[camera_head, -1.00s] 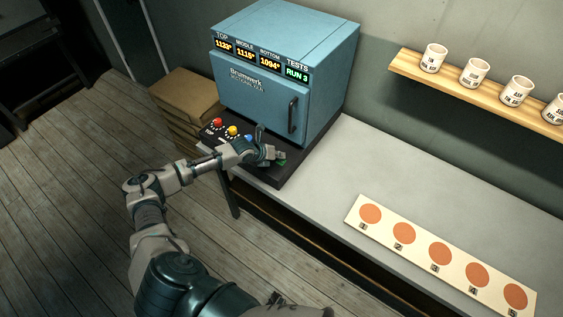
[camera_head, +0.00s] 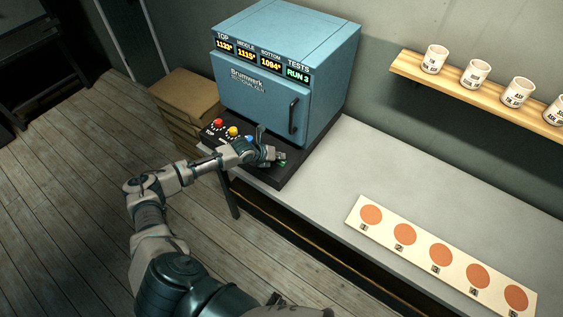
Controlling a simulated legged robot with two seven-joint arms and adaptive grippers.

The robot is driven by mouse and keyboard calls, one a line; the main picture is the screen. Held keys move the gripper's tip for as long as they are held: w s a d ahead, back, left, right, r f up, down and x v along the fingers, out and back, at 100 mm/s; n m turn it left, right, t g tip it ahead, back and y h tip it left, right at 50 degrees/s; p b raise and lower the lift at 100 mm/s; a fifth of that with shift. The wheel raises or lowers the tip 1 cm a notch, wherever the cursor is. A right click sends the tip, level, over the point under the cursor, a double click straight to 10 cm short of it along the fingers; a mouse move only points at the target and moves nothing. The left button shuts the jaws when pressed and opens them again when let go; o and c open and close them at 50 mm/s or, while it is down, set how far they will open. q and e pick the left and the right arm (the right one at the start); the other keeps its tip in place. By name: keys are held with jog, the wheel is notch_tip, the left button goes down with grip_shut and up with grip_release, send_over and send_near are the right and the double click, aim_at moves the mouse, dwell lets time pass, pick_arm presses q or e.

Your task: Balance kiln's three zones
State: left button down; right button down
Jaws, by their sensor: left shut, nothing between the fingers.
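The blue kiln (camera_head: 300,50) stands at the back of the bench with its door shut. Its display (camera_head: 260,55) reads top 1133°, middle 1115°, bottom 1094°, and tests "RUN 3". On the dark panel in front are a red knob (camera_head: 217,122), a yellow knob (camera_head: 233,131) and a blue knob (camera_head: 249,139). My left gripper (camera_head: 277,157) is shut and empty over the right part of the panel. A green button (camera_head: 282,163) shows partly at its fingertips; I cannot tell whether they touch. My right gripper is not in view.
A white board (camera_head: 388,214) with several numbered orange discs lies on the bench (camera_head: 400,165) at right. Several white cups (camera_head: 475,72) stand on a wooden wall shelf (camera_head: 460,87). Brown boxes (camera_head: 185,95) are stacked left of the kiln. The bench between panel and board is clear.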

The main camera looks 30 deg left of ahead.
pick_arm(q)
jog(key=shift+a+f, duration=0.1)
jog(key=shift+f, duration=0.1)
jog(key=shift+d+f, duration=0.15)
jog(key=shift+d, duration=0.1)
jog(key=shift+f, duration=0.1)
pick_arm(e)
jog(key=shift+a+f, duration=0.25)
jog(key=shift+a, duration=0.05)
pick_arm(q)
jog(key=shift+f+b, duration=0.3)
jog(key=shift+b, duration=0.15)
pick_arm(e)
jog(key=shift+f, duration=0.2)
pick_arm(q)
jog(key=shift+r+p, duration=0.6)
jog(key=shift+r, duration=0.2)
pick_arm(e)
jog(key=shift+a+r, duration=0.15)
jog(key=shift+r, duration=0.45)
